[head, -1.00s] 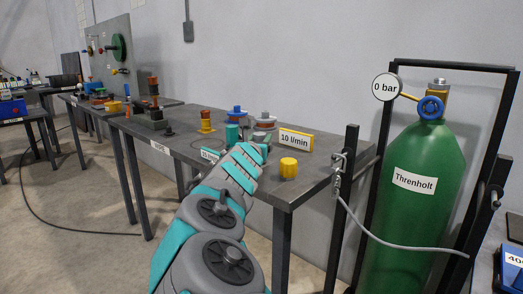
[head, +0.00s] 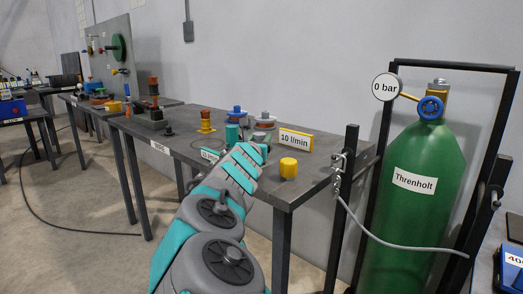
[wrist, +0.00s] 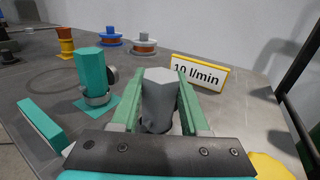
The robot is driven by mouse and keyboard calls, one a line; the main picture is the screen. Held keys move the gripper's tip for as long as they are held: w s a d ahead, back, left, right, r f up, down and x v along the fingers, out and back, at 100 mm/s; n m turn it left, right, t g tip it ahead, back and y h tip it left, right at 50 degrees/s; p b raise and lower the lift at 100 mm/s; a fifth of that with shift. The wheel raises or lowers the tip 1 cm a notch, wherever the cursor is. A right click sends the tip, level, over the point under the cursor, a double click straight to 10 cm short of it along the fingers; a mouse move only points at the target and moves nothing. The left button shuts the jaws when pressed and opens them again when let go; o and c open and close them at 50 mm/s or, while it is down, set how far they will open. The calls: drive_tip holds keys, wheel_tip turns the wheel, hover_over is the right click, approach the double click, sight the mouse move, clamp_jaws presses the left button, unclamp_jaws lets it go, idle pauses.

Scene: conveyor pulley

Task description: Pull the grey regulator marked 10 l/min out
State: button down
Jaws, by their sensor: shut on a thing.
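The grey regulator (wrist: 160,95) is a grey hexagonal piece standing upright in the middle of the wrist view. My gripper (wrist: 161,108) is shut on it, with one green finger on each side. Its lower part is partly hidden by the gripper body, so I cannot tell if it still sits in its holder. The sign marked 10 l/min (wrist: 200,73) stands just behind it to the right, and also shows in the head view (head: 296,140). In the head view my arm hides the grip.
A teal hexagonal regulator (wrist: 89,65) stands close on the left. Blue (wrist: 110,40) and orange-grey (wrist: 144,46) spools and an orange piece (wrist: 66,45) are behind. A yellow cylinder (head: 288,168) is at the right. A green gas bottle (head: 420,210) stands beyond the table (head: 322,180).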

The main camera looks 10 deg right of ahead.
drive_tip(key=shift+r+p, duration=0.65)
drive_tip(key=shift+p, duration=0.05)
idle(0.5)
drive_tip(key=shift+r+p, duration=0.9)
drive_tip(key=shift+r, duration=0.55)
drive_tip(key=shift+a+r, duration=0.15)
drive_tip(key=shift+r, duration=2.6)
